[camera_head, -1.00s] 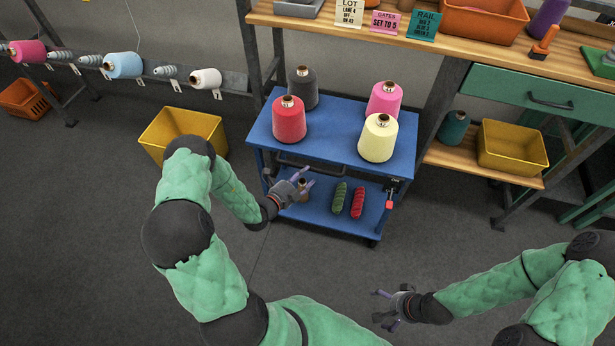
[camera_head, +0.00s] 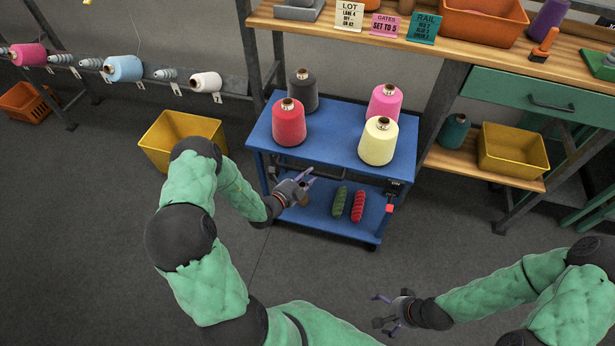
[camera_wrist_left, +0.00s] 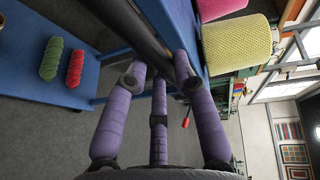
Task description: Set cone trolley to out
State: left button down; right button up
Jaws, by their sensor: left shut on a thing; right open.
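The cone trolley (camera_head: 262,133) is a blue two-shelf cart below the workbench. Its top shelf bears red (camera_head: 289,124), dark grey (camera_head: 303,92), pink (camera_head: 386,103) and pale yellow (camera_head: 378,143) cones. A dark handle bar runs under its near top edge; it also shows in the left wrist view (camera_wrist_left: 122,22). My left gripper (camera_head: 308,177) is at this bar, its purple fingers (camera_wrist_left: 160,75) shut around it; the exact contact is partly hidden. My right gripper (camera_head: 378,311) is open and empty above the floor, at the lower right.
Green and red yarn skeins (camera_head: 349,205) lie on the trolley's lower shelf. A small red-tipped lever (camera_head: 390,208) is at its right side. A yellow bin (camera_head: 180,138) stands to the left. The workbench (camera_head: 440,48) is behind and right. The floor in front is clear.

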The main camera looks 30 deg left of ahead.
pick_arm(q)
jog(key=s, duration=0.1)
jog(key=s+d+p, duration=0.1)
jog(key=s, duration=0.1)
jog(key=s+p, duration=0.1)
jog(key=s, duration=0.1)
jog(key=shift+s+d+f, duration=0.2)
jog(key=shift+d+f, duration=0.05)
jog(key=shift+f, duration=0.15)
jog(key=c, duration=1)
grip_release()
jog(key=shift+w+f, duration=0.1)
jog(key=shift+w+a, duration=0.1)
jog(key=shift+r, duration=0.25)
jog(key=shift+a, duration=0.1)
